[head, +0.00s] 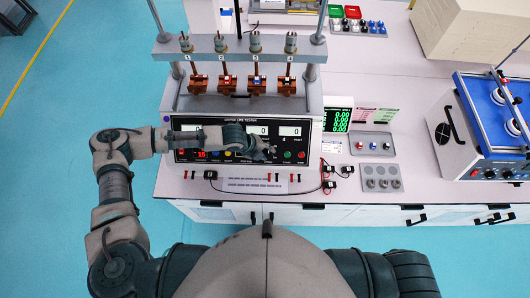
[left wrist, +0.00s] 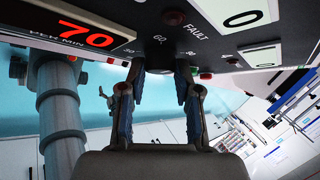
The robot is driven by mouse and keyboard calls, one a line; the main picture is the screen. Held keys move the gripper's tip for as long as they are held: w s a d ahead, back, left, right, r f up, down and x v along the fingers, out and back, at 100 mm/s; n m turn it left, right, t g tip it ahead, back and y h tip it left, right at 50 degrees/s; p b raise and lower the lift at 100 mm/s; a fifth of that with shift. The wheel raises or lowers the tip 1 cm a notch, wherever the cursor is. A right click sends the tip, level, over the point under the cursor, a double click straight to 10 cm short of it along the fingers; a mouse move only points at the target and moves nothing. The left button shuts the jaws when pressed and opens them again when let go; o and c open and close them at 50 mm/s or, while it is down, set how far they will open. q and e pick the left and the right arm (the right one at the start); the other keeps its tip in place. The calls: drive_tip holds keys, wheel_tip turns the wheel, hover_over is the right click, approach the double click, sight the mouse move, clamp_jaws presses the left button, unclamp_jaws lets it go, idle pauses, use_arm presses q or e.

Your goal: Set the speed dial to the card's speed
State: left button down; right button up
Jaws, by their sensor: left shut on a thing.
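The tester's front panel (head: 180,142) faces me on the bench. My left gripper (head: 262,150) reaches across it from the left and covers part of it. In the left wrist view its two fingers (left wrist: 159,72) close around the dark speed dial (left wrist: 160,58), which is mostly in shadow. Scale numbers including 30 and 60 show around the dial. The red display (left wrist: 86,34) above "PER MIN" reads 70. A white printed sheet (head: 255,186) lies in front of the tester, too small to read; I cannot tell whether it is the card. My right gripper is out of view.
Several copper-coloured clamps (head: 227,84) hang in a row above the tester. Black leads (head: 300,193) run along the bench front. A blue-topped machine (head: 470,120) stands farther right.

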use_arm(q)
drive_tip(key=m+y, duration=0.1)
drive_tip(key=m, duration=0.1)
drive_tip(key=m+g+y, duration=0.1)
drive_tip(key=m+y, duration=0.1)
drive_tip(key=shift+d+f+g+y, duration=0.2)
drive_tip(key=shift+d+g+y, duration=0.1)
drive_tip(key=shift+d, duration=0.05)
drive_tip(key=shift+d+m+y, duration=0.2)
drive_tip(key=shift+m+y, duration=1.3)
drive_tip(key=shift+m, duration=0.1)
drive_tip(key=c, duration=0.8)
unclamp_jaws()
drive_tip(key=shift+w+d+r, duration=0.1)
